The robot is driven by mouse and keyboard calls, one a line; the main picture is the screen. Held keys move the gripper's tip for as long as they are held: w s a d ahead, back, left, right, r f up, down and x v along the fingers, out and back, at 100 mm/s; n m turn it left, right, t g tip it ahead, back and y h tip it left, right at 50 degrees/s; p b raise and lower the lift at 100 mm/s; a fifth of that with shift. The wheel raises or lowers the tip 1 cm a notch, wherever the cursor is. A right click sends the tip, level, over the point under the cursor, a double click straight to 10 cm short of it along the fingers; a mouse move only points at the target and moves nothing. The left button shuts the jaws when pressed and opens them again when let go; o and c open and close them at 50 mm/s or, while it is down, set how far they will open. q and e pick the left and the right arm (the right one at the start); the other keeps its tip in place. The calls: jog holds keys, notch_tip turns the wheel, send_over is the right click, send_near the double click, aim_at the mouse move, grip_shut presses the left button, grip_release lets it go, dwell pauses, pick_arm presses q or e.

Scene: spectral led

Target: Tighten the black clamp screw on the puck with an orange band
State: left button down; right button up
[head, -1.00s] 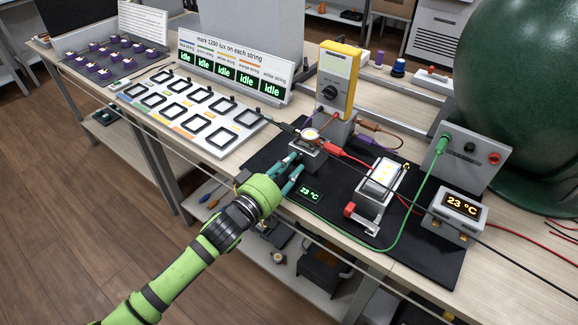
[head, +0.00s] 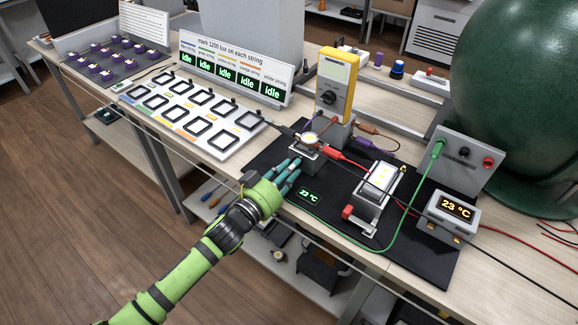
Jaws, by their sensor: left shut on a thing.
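The puck (head: 308,138) is a small pale round piece with a warm-coloured edge, seated on a small metal holder (head: 304,152) on the black mat (head: 268,160). My left gripper (head: 293,166) reaches in from the front left, its teal fingers close together at the near side of the holder. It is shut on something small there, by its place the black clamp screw. The screw itself is hidden by the fingers. My right gripper is not in view.
A yellow meter (head: 337,78) stands behind the holder. Red and green cables cross the mat. A tray of square frames (head: 190,118) lies to the left.

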pick_arm(q)
jog(key=m+p, duration=0.1)
jog(key=m, duration=1.1)
jog(key=shift+m, duration=0.3)
dwell(0.4)
jog(key=c, duration=1.1)
grip_release()
jog(key=shift+o, duration=0.2)
jog(key=v, duration=1.2)
